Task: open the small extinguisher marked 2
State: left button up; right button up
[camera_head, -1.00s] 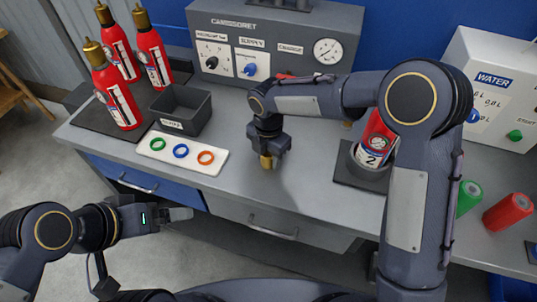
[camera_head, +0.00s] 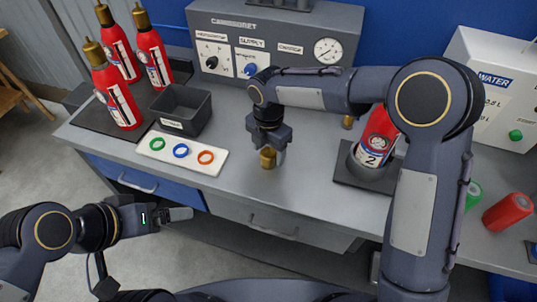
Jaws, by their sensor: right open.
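The small red extinguisher marked 2 (camera_head: 379,130) stands in a dark holder (camera_head: 350,172) right of centre. My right arm hides its top. A brass valve head (camera_head: 267,158) is on the bench between the ring mat and the holder. My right gripper (camera_head: 269,148) points down just above and around it, with its jaws open. Another small brass piece (camera_head: 348,122) shows partly behind my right arm. My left gripper (camera_head: 180,213) is low at left, in front of the bench drawers, away from the objects; its jaw opening is unclear.
A white mat (camera_head: 218,168) with green, blue and orange rings and a dark open bin (camera_head: 181,120) lie left. Several red extinguishers (camera_head: 151,57) stand behind. A gauge panel (camera_head: 276,39) backs the bench. A red cylinder (camera_head: 508,212) lies right. The bench's front middle is clear.

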aim_at(269, 147)
notch_tip(269, 147, up, 9)
jog(key=shift+r, duration=0.2)
